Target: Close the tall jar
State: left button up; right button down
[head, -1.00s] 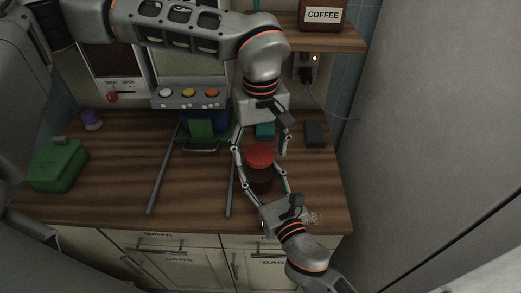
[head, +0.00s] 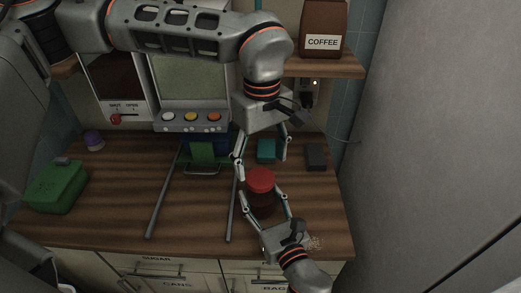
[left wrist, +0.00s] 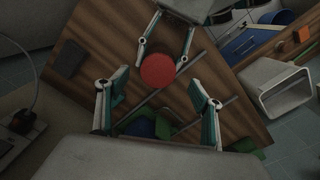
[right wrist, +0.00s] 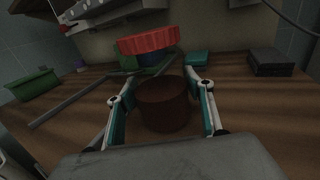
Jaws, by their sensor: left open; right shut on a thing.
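The tall jar (head: 262,204) stands on the wooden counter, dark brown with a red lid (head: 261,178) at its top. My right gripper (head: 263,193) is shut on the jar from the front, a finger on each side. My left gripper (head: 262,166) is open and empty above the lid. In the left wrist view the lid (left wrist: 158,70) shows beyond the open fingers, apart from them.
A teal block (head: 266,150) and a dark block (head: 315,156) lie behind the jar. Two grey bars (head: 163,200) are to its left. A green box (head: 57,186) and purple-topped item (head: 95,140) stand at far left. A shelf with a coffee bag (head: 322,30) is above.

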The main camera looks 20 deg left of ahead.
aim_at(260, 178)
pick_arm(q)
jog(key=n, duration=0.5)
jog(key=shift+w+r+n, duration=0.15)
jog(key=shift+r+n, duration=0.25)
jog(key=n, duration=0.5)
jog(key=shift+w+a+r, duration=0.1)
jog(key=shift+r, duration=0.25)
jog(key=n, duration=0.5)
jog(key=shift+a+r, duration=0.1)
jog(key=shift+r, duration=0.25)
jog(key=n, duration=0.4)
jog(key=shift+w+r, duration=0.1)
jog(key=shift+r, duration=0.2)
jog(key=shift+f, duration=4.05)
jog(key=c, duration=1.1)
